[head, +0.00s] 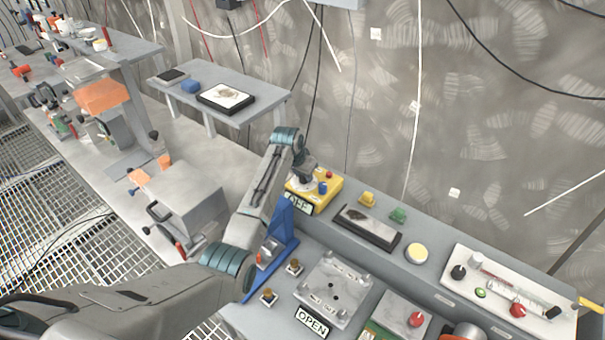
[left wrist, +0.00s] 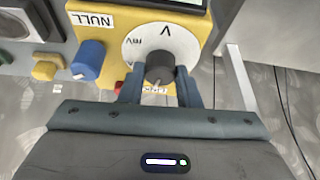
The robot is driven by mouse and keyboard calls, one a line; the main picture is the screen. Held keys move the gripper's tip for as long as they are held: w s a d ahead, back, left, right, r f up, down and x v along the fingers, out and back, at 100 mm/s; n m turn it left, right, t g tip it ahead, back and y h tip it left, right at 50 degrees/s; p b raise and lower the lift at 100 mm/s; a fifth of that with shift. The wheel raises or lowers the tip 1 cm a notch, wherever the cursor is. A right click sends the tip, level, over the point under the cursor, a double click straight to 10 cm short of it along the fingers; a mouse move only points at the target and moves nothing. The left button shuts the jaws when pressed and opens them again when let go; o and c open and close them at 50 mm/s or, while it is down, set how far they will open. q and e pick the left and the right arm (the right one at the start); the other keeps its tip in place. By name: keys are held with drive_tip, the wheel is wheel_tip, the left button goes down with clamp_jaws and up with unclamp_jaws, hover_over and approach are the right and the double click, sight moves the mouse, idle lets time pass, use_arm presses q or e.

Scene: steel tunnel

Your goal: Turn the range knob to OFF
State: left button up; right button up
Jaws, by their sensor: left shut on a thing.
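The yellow meter (head: 329,190) stands at the left end of the raised back ledge of the bench. In the left wrist view its yellow face (left wrist: 118,22) carries a white dial plate (left wrist: 140,45) with V and mV marks. The dark grey range knob (left wrist: 159,67) sits on this dial. My left gripper (left wrist: 159,88) is shut on the range knob, one finger on each side. In the head view my left gripper (head: 308,172) reaches over the meter and hides the knob. The knob's exact setting is hard to tell. My right gripper is not in view.
A blue knob (left wrist: 88,60) and a red button (left wrist: 119,86) lie close to the fingers. A blue bracket (head: 283,232) stands below my left arm. A dark tray (head: 367,228) and yellow and green buttons (head: 398,214) lie right of the meter.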

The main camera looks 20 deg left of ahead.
use_arm(q)
drive_tip(key=shift+d+n+y, duration=0.1)
drive_tip(key=shift+n+y, duration=0.3)
drive_tip(key=shift+n, duration=0.7)
drive_tip(key=o, duration=1)
drive_tip(key=b+v, duration=0.3)
drive_tip(key=v, duration=0.8)
drive_tip(key=shift+s+f+b, duration=0.1)
drive_tip(key=shift+s+b, duration=0.05)
drive_tip(key=shift+b, duration=0.25)
